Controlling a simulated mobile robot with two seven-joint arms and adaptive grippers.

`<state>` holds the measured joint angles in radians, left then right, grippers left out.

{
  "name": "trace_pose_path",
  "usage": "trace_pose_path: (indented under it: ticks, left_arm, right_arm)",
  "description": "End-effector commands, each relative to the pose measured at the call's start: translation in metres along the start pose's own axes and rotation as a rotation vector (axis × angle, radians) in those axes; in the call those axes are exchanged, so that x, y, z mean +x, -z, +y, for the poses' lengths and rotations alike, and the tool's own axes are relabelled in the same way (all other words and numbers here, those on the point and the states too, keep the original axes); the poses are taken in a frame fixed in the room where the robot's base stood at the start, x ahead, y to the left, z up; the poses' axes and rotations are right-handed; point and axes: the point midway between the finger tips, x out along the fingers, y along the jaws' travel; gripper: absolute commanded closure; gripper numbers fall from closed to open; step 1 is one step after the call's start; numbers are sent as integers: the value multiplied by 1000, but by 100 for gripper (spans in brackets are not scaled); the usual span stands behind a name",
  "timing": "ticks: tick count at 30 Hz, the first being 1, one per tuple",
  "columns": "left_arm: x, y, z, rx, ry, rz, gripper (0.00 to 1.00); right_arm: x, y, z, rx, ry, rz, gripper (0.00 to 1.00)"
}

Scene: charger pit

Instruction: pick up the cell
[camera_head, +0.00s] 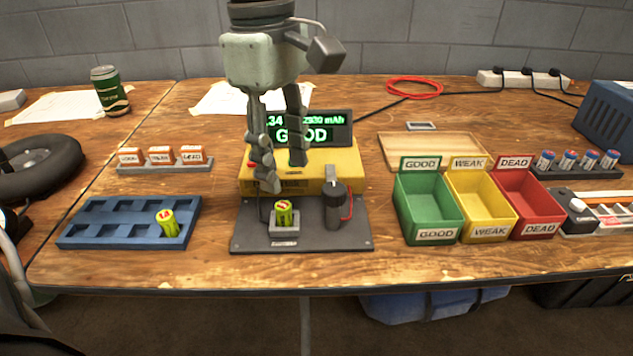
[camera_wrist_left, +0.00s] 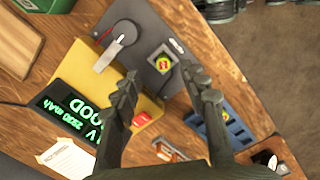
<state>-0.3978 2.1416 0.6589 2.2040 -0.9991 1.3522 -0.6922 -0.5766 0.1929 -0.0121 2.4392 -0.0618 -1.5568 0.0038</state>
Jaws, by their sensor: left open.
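A yellow-green cell (camera_head: 284,214) with a red mark stands upright in the small grey holder (camera_head: 284,230) on the tester's dark base plate (camera_head: 250,238). In the left wrist view the same cell (camera_wrist_left: 163,64) shows end-on, beyond and between the fingertips. A second yellow-green cell (camera_head: 167,222) sits tilted in the blue tray (camera_head: 80,236). My left gripper (camera_head: 282,174) is open and empty, pointing down above and behind the cell in the holder; its fingers (camera_wrist_left: 160,78) are spread apart. The tester display (camera_head: 318,130) reads GOOD. My right gripper is not in view.
A dark cylinder with a lever (camera_head: 338,208) stands right of the holder. Green (camera_head: 428,212), yellow (camera_head: 482,210) and red (camera_head: 530,205) bins labelled GOOD, WEAK and DEAD stand farther right. Orange labelled blocks (camera_head: 160,155) stand behind the tray. The table's front strip is clear.

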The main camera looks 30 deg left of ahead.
Motion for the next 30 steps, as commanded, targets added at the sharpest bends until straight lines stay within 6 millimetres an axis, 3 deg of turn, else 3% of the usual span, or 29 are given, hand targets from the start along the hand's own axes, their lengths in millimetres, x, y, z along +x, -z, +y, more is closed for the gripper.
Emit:
trace_pose_path:
  ticks: [5,21,29,30]
  left_arm:
    - [6,8,-4,39,11,76,57]
    - [73,10,-10,33,11,69,57]
    - [75,10,-9,32,7,70,57]
    - [75,10,-9,32,7,70,60]
  right_arm:
    - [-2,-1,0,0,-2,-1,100]
    - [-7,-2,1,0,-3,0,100]
    - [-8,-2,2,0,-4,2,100]
    - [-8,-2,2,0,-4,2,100]
